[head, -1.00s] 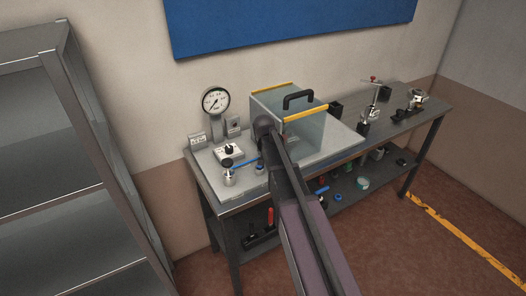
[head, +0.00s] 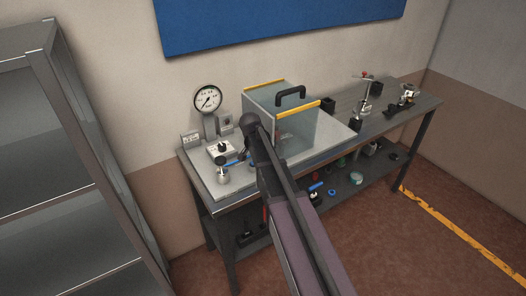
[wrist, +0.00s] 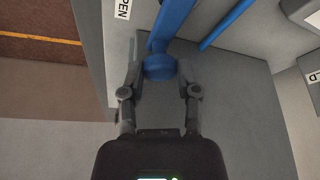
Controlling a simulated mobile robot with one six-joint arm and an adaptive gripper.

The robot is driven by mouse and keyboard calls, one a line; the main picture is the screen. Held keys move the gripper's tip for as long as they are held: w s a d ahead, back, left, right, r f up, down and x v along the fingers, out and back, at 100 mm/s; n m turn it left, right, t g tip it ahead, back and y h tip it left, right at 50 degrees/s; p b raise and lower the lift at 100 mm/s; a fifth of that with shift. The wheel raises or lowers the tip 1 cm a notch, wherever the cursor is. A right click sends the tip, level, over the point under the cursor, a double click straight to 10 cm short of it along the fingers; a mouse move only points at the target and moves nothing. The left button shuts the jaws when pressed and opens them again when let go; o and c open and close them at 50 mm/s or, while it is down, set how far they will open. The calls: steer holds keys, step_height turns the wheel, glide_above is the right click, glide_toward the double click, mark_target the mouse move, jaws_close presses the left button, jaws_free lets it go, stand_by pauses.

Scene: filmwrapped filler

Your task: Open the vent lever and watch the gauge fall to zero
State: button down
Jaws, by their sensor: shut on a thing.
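My gripper (wrist: 160,74) is shut on the end of a blue lever (wrist: 174,22), with one finger on each side of it in the wrist view. A label reading "OPEN" (wrist: 122,8) lies to the left of the lever. In the head view my arm hides most of the gripper, and a short blue piece (head: 233,164) shows just left of it. The round white pressure gauge (head: 208,98) stands upright at the back left of the bench. Its dark needle slants, but the reading is too small to tell.
A clear box with yellow edges and a black handle (head: 290,94) stands right of my arm. A small knobbed box (head: 221,151) and a metal fitting (head: 222,174) are to the left. Another blue bar (wrist: 226,25) is near the lever. Grey shelves (head: 60,150) stand at far left.

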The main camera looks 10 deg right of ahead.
steer(key=shift+c, duration=1.8)
jaws_free()
steer(key=shift+f, duration=0.1)
steer(key=shift+r, duration=0.2)
step_height(320, 180, up, 9)
steer(key=p, duration=0.9)
steer(key=shift+r+p, duration=0.45)
steer(key=shift+p, duration=0.15)
